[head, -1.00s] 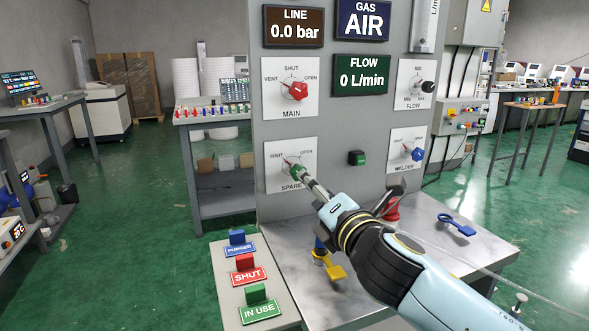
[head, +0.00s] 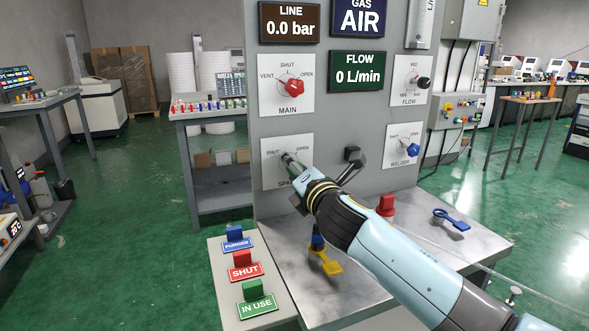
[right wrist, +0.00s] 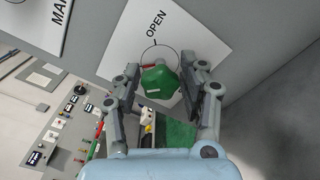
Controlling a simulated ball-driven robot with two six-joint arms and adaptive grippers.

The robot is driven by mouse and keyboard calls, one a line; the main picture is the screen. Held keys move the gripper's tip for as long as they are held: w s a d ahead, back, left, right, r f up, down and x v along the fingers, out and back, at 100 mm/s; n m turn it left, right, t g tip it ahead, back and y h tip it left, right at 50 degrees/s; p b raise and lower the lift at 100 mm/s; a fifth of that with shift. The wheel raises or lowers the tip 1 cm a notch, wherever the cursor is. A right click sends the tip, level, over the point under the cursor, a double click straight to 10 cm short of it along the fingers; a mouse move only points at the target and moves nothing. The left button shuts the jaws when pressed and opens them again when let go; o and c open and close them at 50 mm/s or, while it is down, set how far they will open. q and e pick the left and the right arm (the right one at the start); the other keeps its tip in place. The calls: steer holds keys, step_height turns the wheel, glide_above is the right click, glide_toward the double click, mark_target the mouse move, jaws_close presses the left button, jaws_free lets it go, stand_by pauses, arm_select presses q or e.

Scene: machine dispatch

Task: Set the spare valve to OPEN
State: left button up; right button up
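The spare valve's label plate (head: 270,172) is at the lower left of the grey panel, with SHUT at its upper left and OPEN at its upper right. Its green knob (head: 289,160) is partly hidden behind my right gripper (head: 322,178) in the head view. In the right wrist view the green knob (right wrist: 160,88) lies between the two spread fingers of my right gripper (right wrist: 163,84). I see gaps beside the knob, so the fingers are open around it. A bit of red shows at the knob's edge; its pointing direction is hard to tell. My left gripper is not in view.
The red MAIN knob (head: 291,86) is above, the black FLOW knob (head: 423,82) and blue WELDER knob (head: 413,150) to the right.

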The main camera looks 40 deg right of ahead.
jaws_close()
steer(key=shift+f+m, duration=0.1)
steer(key=shift+m, duration=0.2)
steer(key=m+b, duration=0.1)
steer(key=m, duration=0.1)
steer(key=shift+m, duration=0.4)
steer(key=m+b, duration=0.2)
steer(key=m, duration=0.3)
steer(key=shift+f+b, duration=0.1)
steer(key=shift+b, duration=0.2)
steer(key=m+b, duration=0.2)
steer(key=m, duration=0.3)
steer(key=shift+m, duration=0.4)
steer(key=shift+m+b, duration=0.85)
steer(key=shift+m, duration=0.95)
